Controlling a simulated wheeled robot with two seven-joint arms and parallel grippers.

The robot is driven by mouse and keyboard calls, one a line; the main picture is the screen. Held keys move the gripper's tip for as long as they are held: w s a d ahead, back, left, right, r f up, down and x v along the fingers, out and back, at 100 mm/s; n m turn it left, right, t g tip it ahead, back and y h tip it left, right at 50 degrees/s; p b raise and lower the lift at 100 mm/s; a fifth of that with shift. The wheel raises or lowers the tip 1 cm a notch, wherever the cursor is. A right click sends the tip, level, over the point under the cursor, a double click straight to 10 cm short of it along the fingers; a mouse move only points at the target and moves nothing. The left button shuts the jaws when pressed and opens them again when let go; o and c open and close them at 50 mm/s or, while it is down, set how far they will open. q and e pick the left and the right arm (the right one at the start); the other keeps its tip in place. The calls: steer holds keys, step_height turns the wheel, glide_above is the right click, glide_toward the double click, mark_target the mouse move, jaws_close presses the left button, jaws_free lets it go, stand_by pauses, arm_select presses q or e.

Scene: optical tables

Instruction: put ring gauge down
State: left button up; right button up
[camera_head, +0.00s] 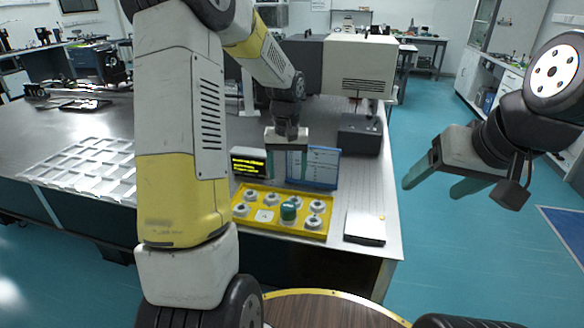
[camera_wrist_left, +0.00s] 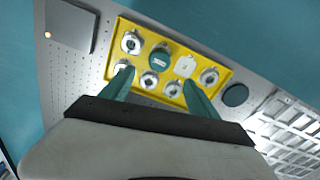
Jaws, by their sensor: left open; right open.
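A yellow tray (camera_head: 276,227) on the table holds several silver ring-shaped pieces, among them one at its front right (camera_head: 313,222); I cannot tell which one is the task's ring gauge. A green capped cylinder (camera_head: 288,211) and a white square piece (camera_head: 264,215) sit among them. My left gripper (camera_head: 287,172) is open and points down above the tray's far side. In the left wrist view its fingers (camera_wrist_left: 158,77) spread over the yellow tray (camera_wrist_left: 222,92), with ring pieces (camera_wrist_left: 149,79) between and beyond them and nothing held. My right gripper (camera_head: 430,188) is open and empty, right of the table over the floor.
A flat box (camera_head: 365,228) lies right of the tray. A white compartment tray (camera_head: 85,165) lies at the left. A dark disc (camera_wrist_left: 235,95) lies beside the yellow tray.

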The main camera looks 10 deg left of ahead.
arm_select(q)
steer(key=s+r+m+t, duration=0.1)
steer(key=s+r+t, duration=0.2)
steer(key=s+r, duration=0.8)
steer(key=s+d+r+t+h, duration=0.1)
steer(key=s+r, duration=0.2)
steer(key=s, duration=0.3)
steer(key=s+d+r+m+t+h, duration=0.1)
steer(key=s+r+t, duration=0.1)
steer(key=s, duration=0.4)
steer(key=shift+s+r, duration=0.25)
steer(key=shift+r, duration=0.15)
stand_by(0.8)
